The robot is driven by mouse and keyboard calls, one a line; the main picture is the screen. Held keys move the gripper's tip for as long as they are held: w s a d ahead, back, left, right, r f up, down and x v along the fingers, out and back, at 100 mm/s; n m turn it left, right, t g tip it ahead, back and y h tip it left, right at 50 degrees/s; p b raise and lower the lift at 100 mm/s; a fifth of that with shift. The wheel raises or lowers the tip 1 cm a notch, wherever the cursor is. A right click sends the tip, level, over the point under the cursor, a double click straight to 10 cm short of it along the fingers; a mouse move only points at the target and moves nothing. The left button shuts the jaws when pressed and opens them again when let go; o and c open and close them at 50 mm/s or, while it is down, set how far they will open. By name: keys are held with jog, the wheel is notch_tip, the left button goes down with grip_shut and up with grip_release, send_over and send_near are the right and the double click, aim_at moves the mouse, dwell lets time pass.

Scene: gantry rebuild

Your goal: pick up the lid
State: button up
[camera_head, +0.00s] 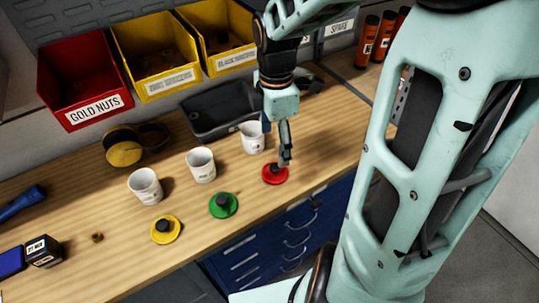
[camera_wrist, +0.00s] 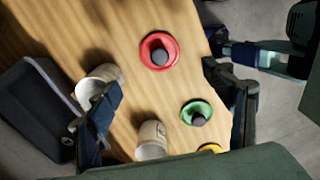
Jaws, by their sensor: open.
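Three round lids with dark knobs lie in a row on the wooden bench: a red lid (camera_head: 270,174), a green lid (camera_head: 223,205) and a yellow lid (camera_head: 165,229). My gripper (camera_head: 285,160) points down close to the red lid and partly overlaps it in the head view; its height above it is hard to tell. In the wrist view my gripper (camera_wrist: 165,105) is open and empty, its fingers wide apart. There the red lid (camera_wrist: 159,51) lies beyond the fingertips, the green lid (camera_wrist: 196,113) is near the right finger, and the yellow lid (camera_wrist: 211,148) is partly hidden.
Three white cups (camera_head: 145,186) (camera_head: 201,165) (camera_head: 252,138) stand behind the lids. A dark tray (camera_head: 220,108), a yellow-and-black round object (camera_head: 123,147) and a red bin (camera_head: 85,80) are farther back. Blue drawers (camera_head: 285,240) are below the bench's front edge.

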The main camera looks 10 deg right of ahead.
aim_at(274, 167)
notch_tip(274, 167, down, 10)
jog(key=shift+f+b, duration=0.2)
jog(key=shift+b, duration=0.55)
jog(key=shift+c, duration=0.2)
jog(key=c, duration=1)
